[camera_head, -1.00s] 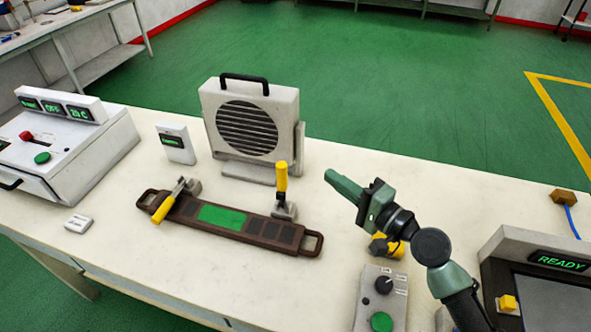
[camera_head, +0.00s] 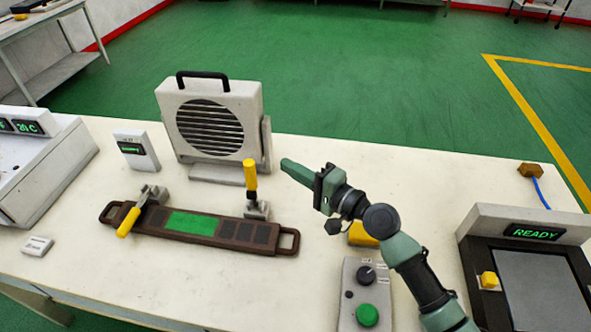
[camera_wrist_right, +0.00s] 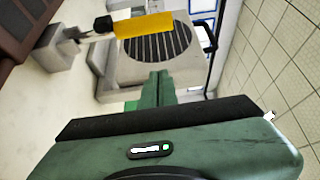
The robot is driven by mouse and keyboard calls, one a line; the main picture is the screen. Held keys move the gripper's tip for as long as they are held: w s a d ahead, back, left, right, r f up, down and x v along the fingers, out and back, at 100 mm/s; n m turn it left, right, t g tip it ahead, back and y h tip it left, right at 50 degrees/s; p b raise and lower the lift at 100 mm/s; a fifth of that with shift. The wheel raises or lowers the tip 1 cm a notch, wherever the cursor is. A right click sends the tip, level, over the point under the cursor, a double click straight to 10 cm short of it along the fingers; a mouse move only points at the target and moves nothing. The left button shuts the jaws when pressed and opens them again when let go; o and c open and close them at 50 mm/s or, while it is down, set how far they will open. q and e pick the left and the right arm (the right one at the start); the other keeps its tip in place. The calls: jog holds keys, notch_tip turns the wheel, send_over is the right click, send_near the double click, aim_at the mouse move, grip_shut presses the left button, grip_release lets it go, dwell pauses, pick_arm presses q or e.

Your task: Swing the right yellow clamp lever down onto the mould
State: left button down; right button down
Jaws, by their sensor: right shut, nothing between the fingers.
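The brown mould (camera_head: 215,228) with a green centre panel lies flat on the bench. The right yellow clamp lever (camera_head: 250,174) stands upright on its grey base at the mould's right end. The left yellow clamp lever (camera_head: 129,222) lies down across the mould's left end. My right gripper (camera_head: 288,166) is shut and empty, up and to the right of the upright lever and apart from it. In the right wrist view the yellow lever (camera_wrist_right: 145,25) shows beyond the shut fingers (camera_wrist_right: 158,80). My left gripper is out of view.
A fan unit (camera_head: 210,125) stands behind the mould. A control box with a green button (camera_head: 367,315) and a yellow object (camera_head: 361,235) sit below my right arm. A READY display unit (camera_head: 534,232) is at the right. A small white box (camera_head: 137,148) stands left of the fan.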

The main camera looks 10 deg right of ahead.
aim_at(252, 186)
jog(key=w+a+p, duration=0.1)
jog(key=a+p, duration=0.2)
jog(key=a, duration=0.3)
dwell(0.3)
